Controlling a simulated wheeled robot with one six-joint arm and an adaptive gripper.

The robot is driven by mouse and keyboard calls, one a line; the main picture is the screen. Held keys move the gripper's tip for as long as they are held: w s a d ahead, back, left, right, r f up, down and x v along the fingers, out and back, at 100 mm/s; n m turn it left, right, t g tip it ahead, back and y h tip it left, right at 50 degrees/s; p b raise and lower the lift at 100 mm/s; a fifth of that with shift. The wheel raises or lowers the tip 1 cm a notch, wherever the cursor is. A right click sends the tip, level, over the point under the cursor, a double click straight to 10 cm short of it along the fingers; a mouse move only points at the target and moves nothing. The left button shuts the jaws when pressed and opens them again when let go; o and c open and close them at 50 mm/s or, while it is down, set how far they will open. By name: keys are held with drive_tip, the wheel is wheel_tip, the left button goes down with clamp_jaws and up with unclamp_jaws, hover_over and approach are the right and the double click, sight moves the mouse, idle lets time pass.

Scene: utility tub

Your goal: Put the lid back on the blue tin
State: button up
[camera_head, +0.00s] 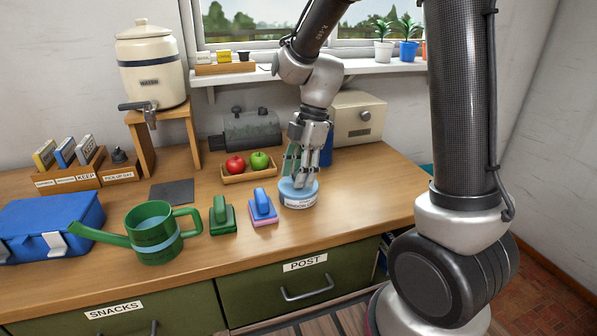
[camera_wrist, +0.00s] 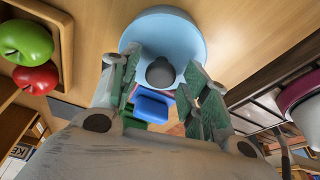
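The blue tin (camera_head: 300,203) stands on the wooden counter near its front right, with a white label on its side. Its light blue round top (camera_wrist: 160,27) shows in the wrist view, with a grey knob (camera_wrist: 160,73) in the middle. I cannot tell whether this top is a lid fully seated on the tin. My gripper (camera_head: 299,180) points down over the tin. In the wrist view my gripper's green-padded fingers (camera_wrist: 162,88) are apart, one on each side of the knob, with gaps visible. Nothing is held.
A blue-and-pink brush (camera_head: 263,207) and a green brush (camera_head: 222,215) stand left of the tin. A green watering can (camera_head: 153,238) is farther left. A tray (camera_head: 248,175) with red and green apples lies behind. Counter is clear right of the tin.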

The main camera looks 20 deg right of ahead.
drive_tip(key=s+v, duration=0.1)
drive_tip(key=v, duration=1)
drive_tip(key=s+d+r+m+t+h, duration=0.1)
drive_tip(key=s+d+m+t, duration=0.1)
drive_tip(key=s+d+m, duration=0.4)
drive_tip(key=s+d+r+m+t+h, duration=0.2)
drive_tip(key=s+d+m, duration=0.4)
drive_tip(key=s+m, duration=0.6)
drive_tip(key=m+t, duration=0.1)
drive_tip(key=m, duration=0.1)
drive_tip(key=shift+s+r+m, duration=0.25)
drive_tip(key=shift+s+m, duration=0.05)
drive_tip(key=shift+s, duration=0.1)
